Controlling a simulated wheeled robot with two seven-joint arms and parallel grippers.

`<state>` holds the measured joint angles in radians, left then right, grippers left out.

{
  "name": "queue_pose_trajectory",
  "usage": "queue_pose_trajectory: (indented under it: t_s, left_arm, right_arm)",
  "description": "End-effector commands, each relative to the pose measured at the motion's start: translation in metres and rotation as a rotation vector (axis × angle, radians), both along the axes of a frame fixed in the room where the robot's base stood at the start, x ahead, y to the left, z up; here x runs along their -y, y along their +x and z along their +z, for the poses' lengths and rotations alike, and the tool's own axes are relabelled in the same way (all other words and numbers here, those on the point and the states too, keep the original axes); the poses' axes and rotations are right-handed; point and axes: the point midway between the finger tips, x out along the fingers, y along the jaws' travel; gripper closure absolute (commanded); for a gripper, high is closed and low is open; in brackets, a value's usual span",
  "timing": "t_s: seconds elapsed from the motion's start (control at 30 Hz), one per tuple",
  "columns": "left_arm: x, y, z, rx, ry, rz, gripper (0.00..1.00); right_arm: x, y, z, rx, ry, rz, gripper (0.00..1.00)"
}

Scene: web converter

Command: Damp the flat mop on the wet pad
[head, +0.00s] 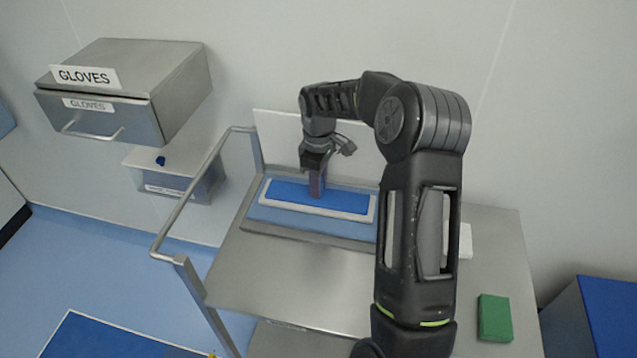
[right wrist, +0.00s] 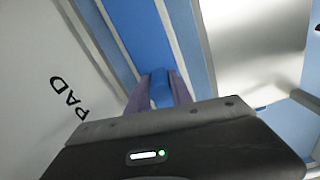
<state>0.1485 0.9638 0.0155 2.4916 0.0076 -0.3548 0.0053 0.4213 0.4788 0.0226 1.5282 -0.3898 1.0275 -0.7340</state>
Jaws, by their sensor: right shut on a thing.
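The flat mop (head: 290,194) is a long blue plate with a white edge. It lies flat on the light blue wet pad (head: 264,213), which sits in a grey tray at the back of the steel cart; I cannot see whether its whole underside touches. My right gripper (head: 317,184) points down at the mop's middle and is shut on its upright blue grip. In the right wrist view the two fingers close on the blue grip (right wrist: 161,88), with the mop (right wrist: 140,30) beyond. My left gripper is not in view.
The steel cart (head: 290,280) has a rail (head: 200,190) on its left and bare top in front. A green block (head: 495,318) lies at the right. A gloves box (head: 125,85) hangs on the wall above a clear bin (head: 180,182). A white sign stands behind the pad.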

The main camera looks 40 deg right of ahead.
Motion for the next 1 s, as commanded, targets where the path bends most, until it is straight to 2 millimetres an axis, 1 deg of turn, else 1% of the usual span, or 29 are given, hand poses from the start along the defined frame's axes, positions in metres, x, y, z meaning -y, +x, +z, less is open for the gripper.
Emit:
queue_pose_trajectory:
  t_s: [0.83, 1.0]
  left_arm:
    - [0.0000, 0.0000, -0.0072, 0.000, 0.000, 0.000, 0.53]
    - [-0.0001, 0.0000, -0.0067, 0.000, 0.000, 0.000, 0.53]
  right_arm:
    - [0.0000, 0.0000, -0.0107, 0.000, 0.000, 0.000, 1.00]
    - [-0.0001, -0.0001, -0.0104, 0.000, 0.000, 0.000, 1.00]
